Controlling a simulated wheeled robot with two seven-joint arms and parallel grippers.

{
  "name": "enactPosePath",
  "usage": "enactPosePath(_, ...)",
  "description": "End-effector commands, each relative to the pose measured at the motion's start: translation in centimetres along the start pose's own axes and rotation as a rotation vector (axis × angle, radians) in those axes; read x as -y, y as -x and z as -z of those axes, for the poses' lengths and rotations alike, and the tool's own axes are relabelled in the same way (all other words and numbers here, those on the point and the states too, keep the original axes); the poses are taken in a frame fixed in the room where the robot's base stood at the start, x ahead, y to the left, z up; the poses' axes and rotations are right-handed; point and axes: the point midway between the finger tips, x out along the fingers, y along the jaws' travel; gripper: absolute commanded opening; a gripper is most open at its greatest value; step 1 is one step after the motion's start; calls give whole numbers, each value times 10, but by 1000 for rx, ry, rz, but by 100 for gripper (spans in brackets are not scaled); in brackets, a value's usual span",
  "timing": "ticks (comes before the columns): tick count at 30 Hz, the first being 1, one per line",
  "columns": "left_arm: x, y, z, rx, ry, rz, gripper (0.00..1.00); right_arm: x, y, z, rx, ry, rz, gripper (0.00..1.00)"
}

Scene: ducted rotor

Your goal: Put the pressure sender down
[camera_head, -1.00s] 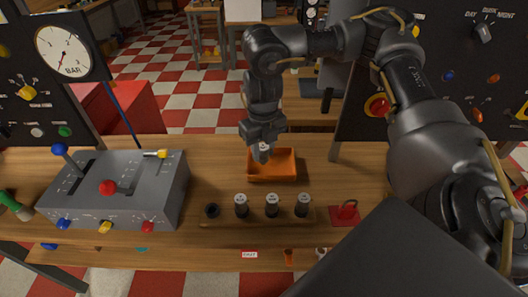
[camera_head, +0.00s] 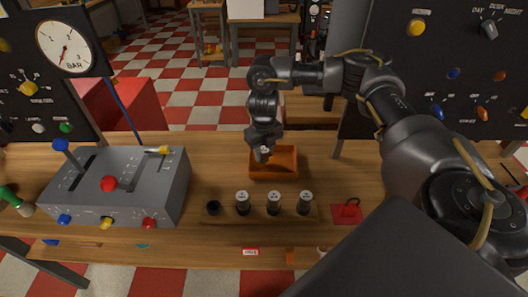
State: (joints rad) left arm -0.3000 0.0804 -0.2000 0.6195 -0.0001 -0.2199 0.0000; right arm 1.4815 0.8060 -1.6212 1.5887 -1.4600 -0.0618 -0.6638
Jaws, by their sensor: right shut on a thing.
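My right gripper (camera_head: 262,154) is over the left part of the orange tray (camera_head: 287,174), pointing down. It is shut on a small pale grey thing, probably the pressure sender (camera_head: 264,157), mostly hidden by the fingers. I cannot tell whether the sender touches the tray floor. Three dark cylinders with pale tops, the middle one (camera_head: 273,203) among them, stand in a wooden rack (camera_head: 258,218) in front of the tray. The rack's leftmost socket (camera_head: 213,208) looks empty. My left gripper is not in view.
A grey control box (camera_head: 120,185) with levers and coloured knobs stands at the left. A pressure gauge (camera_head: 63,48) and dark panels stand behind. Bare wooden table (camera_head: 222,165) lies left of the tray.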

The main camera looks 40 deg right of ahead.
Motion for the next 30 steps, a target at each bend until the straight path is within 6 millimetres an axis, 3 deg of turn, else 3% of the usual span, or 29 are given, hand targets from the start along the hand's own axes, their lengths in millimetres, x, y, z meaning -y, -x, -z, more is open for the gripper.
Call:
enactPosePath(10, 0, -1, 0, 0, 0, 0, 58, 0, -3, 0, 1, 0, -1, 8)
enactPosePath(11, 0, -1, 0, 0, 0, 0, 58, 0, -2, 0, 1, 0, -1, 33)
enactPosePath(15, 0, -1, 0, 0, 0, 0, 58, 0, -2, 0, 1, 0, -1, 51)
enactPosePath(25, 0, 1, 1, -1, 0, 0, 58, 0, 1, 0, 2, 0, -1, 52)
enactPosePath(30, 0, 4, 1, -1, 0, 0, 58, 0, 24, -2, 6, 0, 0, 52)
